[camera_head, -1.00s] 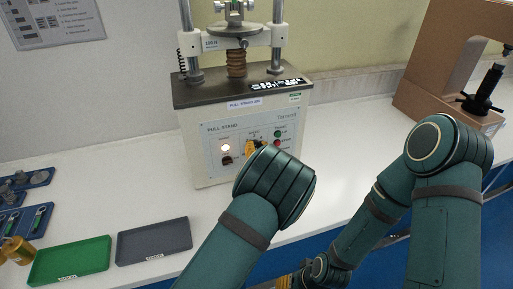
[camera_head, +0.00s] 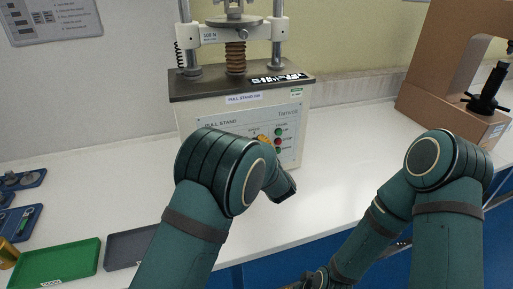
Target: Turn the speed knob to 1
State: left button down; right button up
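The pull stand (camera_head: 243,98) is a pale machine with a dark top and a front control panel (camera_head: 213,123). My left arm covers the lower left and middle of the panel. A small yellow-orange part of my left gripper (camera_head: 264,140) shows against the panel, beside the green and red buttons. The speed knob is hidden behind the gripper and arm. I cannot tell whether the gripper touches it or is open or shut. My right arm reaches down at the right, and its gripper is barely visible at the bottom edge, too little to judge.
A green tray (camera_head: 58,262) and a grey tray (camera_head: 128,250) lie at the front left of the white bench (camera_head: 110,180). Blue trays (camera_head: 22,180) with small parts are at the far left. A brown tester (camera_head: 440,70) stands at the right. The bench between the machines is clear.

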pick_arm(q)
jog(key=shift+n, duration=1.2)
jog(key=c, duration=0.8)
grip_release()
jog(key=shift+f, duration=0.1)
jog(key=shift+o, duration=0.2)
jog(key=v, duration=1.2)
